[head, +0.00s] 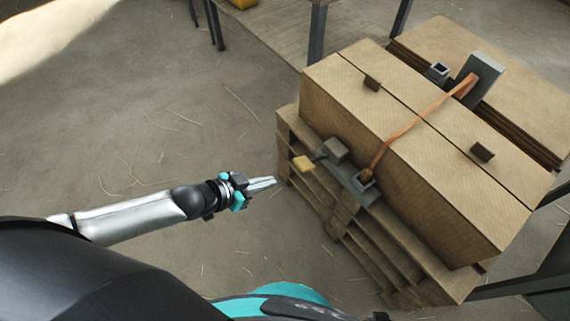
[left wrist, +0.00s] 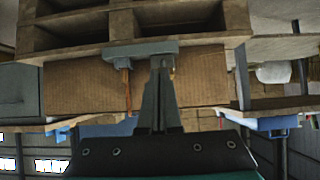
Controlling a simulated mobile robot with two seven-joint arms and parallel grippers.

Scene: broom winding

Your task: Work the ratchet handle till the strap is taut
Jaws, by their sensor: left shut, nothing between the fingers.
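The ratchet (head: 352,181) is a grey bracket at the near left side of the pallet. The orange strap (head: 405,128) runs from the ratchet up over the cartons to a grey block (head: 483,70) at the far side, with a slight bend. In the left wrist view, the fingers (left wrist: 158,85) point toward the grey ratchet metal (left wrist: 140,49). My right gripper is out of view.
Long brown cartons (head: 400,190) lie on a wooden pallet (head: 345,222). Small dark blocks (head: 482,152) sit on the carton tops. A table with dark legs (head: 316,35) stands behind. The floor (head: 120,130) left of the pallet is clear apart from straw.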

